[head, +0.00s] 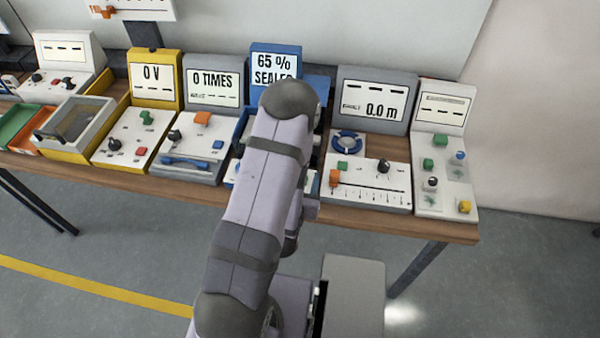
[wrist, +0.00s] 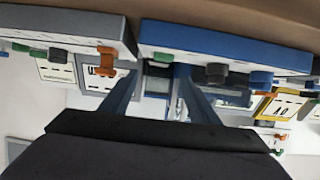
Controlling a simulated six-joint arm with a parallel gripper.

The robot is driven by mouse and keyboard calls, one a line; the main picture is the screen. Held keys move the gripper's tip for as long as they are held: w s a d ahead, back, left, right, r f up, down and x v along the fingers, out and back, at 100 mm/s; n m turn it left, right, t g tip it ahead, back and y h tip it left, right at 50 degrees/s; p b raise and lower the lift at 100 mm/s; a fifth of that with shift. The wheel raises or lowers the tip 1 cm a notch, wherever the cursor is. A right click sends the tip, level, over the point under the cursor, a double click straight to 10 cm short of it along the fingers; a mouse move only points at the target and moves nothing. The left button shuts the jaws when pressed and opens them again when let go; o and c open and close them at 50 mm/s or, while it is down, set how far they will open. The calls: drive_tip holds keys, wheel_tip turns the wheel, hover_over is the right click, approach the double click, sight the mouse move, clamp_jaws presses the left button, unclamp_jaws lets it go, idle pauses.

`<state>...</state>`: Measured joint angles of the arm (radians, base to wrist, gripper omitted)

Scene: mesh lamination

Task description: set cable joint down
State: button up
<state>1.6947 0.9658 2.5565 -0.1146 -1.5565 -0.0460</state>
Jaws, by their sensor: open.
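I cannot make out the cable joint in either view. My gripper (wrist: 157,76) shows in the wrist view with its two fingers apart. The fingers reach toward the blue unit (wrist: 225,47), and I see nothing clearly held between them. I cannot tell whether they touch the unit. In the head view my own arm hides the gripper and much of this blue unit, whose screen (head: 274,66) reads "65 % SEALED".
A wooden bench (head: 455,231) holds a row of units. The grey "0 TIMES" unit (head: 213,91) is left of the blue one, and the grey "0.0 m" unit (head: 374,101) is right. Little bare bench shows.

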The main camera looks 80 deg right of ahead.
drive_tip(key=shift+a+r+p, duration=0.2)
drive_tip(key=shift+a+p, duration=0.15)
drive_tip(key=shift+a, duration=0.1)
idle(0.3)
